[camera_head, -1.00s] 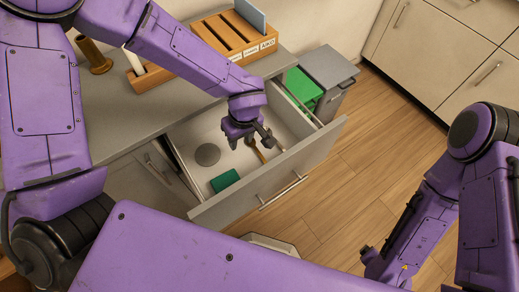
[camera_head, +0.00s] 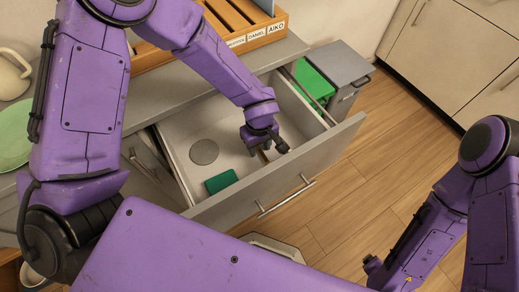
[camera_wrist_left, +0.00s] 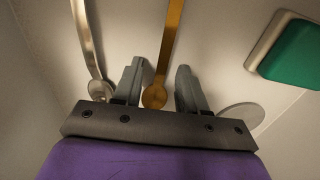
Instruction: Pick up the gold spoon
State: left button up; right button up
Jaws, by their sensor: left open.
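The gold spoon (camera_wrist_left: 172,40) lies in the open drawer. In the left wrist view it runs down from the top edge, and its rounded end lies between my two fingers. In the head view only a small brownish part of it (camera_head: 263,157) shows beside my gripper. My left gripper (camera_head: 267,148) is open inside the drawer, over the spoon. In the wrist view its fingers (camera_wrist_left: 158,72) stand on either side of the spoon, with a gap on each side.
The drawer (camera_head: 285,180) also holds a silver utensil (camera_wrist_left: 88,45) left of the spoon, a green-topped item (camera_head: 221,181) and a round grey disc (camera_head: 204,151). A wooden box (camera_head: 240,38) stands on the counter. Green and grey bins (camera_head: 340,68) stand beyond the drawer.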

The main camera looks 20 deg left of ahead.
pick_arm(q)
grip_shut()
